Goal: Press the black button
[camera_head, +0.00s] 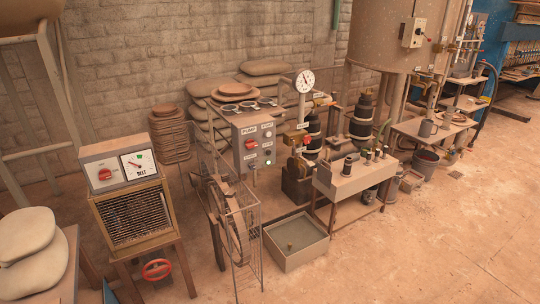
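A grey control box labelled PUMP (240,158) stands in the middle of the view, behind a wire guard. A red rotary knob (251,144) is on its front. A second box labelled BELT (112,168) at the left has a red knob (104,174) and a dial. Neither of my grippers shows in this view.
A wire guard (246,225) and an open grey bin (299,260) stand before the PUMP box. A bench with bottles (340,190) is to its right. A red handwheel (157,269) is at lower left. The floor at lower right is clear.

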